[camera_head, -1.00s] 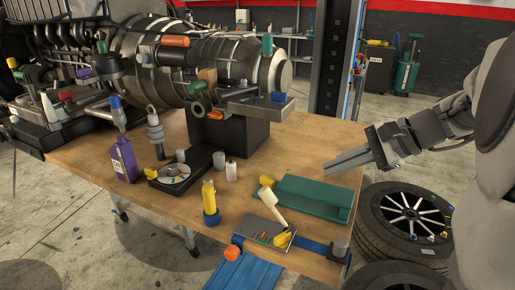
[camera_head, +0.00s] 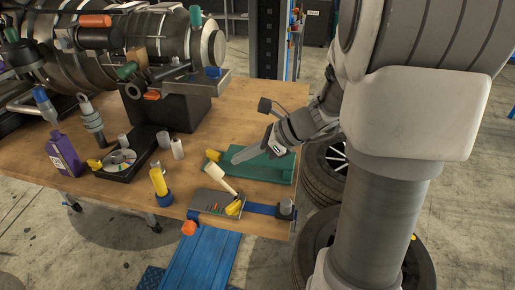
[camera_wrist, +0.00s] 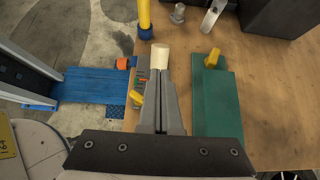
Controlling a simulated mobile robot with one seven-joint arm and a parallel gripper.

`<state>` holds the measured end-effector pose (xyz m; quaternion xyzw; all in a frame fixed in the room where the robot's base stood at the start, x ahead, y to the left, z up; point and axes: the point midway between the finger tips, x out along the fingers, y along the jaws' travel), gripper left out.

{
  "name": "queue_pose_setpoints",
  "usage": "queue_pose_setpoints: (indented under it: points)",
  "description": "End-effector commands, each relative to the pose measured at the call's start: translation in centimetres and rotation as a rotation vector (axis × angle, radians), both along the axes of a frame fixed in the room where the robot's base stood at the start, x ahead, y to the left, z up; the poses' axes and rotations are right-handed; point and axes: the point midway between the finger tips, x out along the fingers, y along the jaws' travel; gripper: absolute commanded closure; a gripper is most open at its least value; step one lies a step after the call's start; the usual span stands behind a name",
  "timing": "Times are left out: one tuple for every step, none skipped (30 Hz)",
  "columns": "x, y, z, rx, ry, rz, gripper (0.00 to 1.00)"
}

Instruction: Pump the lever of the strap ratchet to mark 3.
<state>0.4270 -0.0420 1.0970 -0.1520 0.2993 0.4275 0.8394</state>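The strap ratchet (camera_head: 207,201) is a grey plate near the table's front edge, with small coloured marks and a yellow piece (camera_head: 234,208) on it. Its cream-ended lever (camera_head: 215,174) tilts up and to the left. A blue strap (camera_head: 262,209) runs right from it. My gripper (camera_head: 236,159) is above the table, right of the lever's end, with its slim fingers together and nothing seen between them. In the wrist view, the cream lever end (camera_wrist: 160,56) shows just beyond my fingertips (camera_wrist: 162,74). Whether they touch is unclear. The fingers hide part of the ratchet there.
A green tray-like block (camera_head: 268,170) lies under my gripper, with a yellow piece (camera_head: 212,155) at its left end. A yellow-and-blue cylinder (camera_head: 160,184) stands left of the lever. A grey cylinder (camera_head: 286,207) stands at the strap's right end. Tyres lie right of the table.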

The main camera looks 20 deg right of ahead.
Motion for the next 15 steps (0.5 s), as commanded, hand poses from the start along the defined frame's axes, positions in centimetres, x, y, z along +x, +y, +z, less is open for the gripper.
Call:
queue_pose_setpoints:
  points:
    - [0.4,0.8,-0.9,0.001,0.003,0.004,1.00]
    - [0.7,1.1,-1.2,0.002,0.003,0.003,1.00]
    - [1.0,1.5,-1.6,0.001,0.003,0.002,1.00]
    - [1.2,1.8,-1.9,0.001,0.003,0.002,1.00]
    - [1.4,2.1,-2.2,0.001,0.003,0.002,1.00]
    - [1.6,2.4,-2.5,0.000,0.003,0.002,1.00]
    - [1.8,2.6,-2.7,-0.001,0.002,0.003,1.00]
    - [1.9,2.8,-2.9,0.000,0.002,0.002,1.00]
    - [2.1,3.0,-3.1,0.000,0.002,0.000,1.00]
    - [2.2,3.1,-3.2,-0.001,0.002,0.000,1.00]
    - [2.3,3.2,-3.3,-0.001,0.002,0.000,1.00]
    - [2.3,3.3,-3.4,-0.001,0.002,0.001,1.00]
    - [2.4,3.4,-3.4,-0.002,0.001,0.000,1.00]
    - [2.4,3.4,-3.5,-0.002,0.001,0.000,1.00]
    - [2.4,3.4,-3.5,-0.002,0.001,0.000,1.00]
